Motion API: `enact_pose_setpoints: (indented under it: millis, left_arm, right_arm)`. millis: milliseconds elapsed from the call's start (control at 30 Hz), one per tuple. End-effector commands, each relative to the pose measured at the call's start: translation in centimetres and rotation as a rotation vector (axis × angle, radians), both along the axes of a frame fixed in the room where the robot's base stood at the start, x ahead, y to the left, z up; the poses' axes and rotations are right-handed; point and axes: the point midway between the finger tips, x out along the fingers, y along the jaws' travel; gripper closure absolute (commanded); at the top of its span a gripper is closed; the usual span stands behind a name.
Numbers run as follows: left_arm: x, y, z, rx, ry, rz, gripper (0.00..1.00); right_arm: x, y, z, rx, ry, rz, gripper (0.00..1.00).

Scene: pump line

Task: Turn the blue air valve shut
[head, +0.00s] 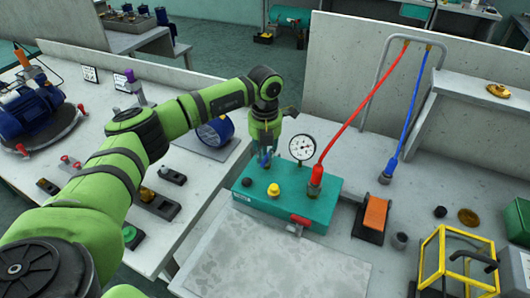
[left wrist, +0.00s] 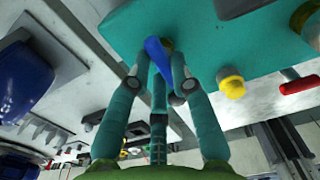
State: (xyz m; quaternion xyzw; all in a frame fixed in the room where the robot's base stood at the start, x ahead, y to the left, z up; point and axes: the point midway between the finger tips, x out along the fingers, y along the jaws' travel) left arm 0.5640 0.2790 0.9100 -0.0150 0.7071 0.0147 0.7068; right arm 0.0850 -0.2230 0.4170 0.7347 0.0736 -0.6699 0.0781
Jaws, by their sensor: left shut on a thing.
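The blue air valve handle (left wrist: 156,52) stands out from the teal box (head: 300,196), near the box's back left corner. In the left wrist view my left gripper (left wrist: 160,82) is closed around this handle, with fingers on both sides of it. In the head view the gripper (head: 265,160) reaches down over the same corner and the handle (head: 265,158) is mostly hidden between the fingers. The handle's exact angle is hard to tell. My right gripper is not in view.
The box also carries a yellow knob (head: 273,190), a red lever (head: 300,220), a pressure gauge (head: 302,147) and a red hose (head: 355,110). An orange pedal (head: 375,213) and a yellow frame (head: 457,258) stand to the right. The grey plate (head: 265,262) in front is bare.

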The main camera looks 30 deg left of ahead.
Motion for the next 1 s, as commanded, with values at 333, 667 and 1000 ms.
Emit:
enact_pose_setpoints:
  millis: [333, 667, 1000]
  left_arm:
    - [0.0, 0.0, 0.0, 0.000, 0.000, -0.001, 0.54]
    - [0.2, 0.0, 3.5, -0.001, -0.006, -0.001, 0.54]
    - [0.0, 0.0, 10.2, 0.000, -0.003, -0.001, 0.54]
  right_arm:
    - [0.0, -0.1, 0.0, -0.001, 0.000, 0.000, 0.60]
    - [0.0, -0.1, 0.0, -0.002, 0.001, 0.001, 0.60]
    - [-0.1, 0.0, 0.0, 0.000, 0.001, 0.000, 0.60]
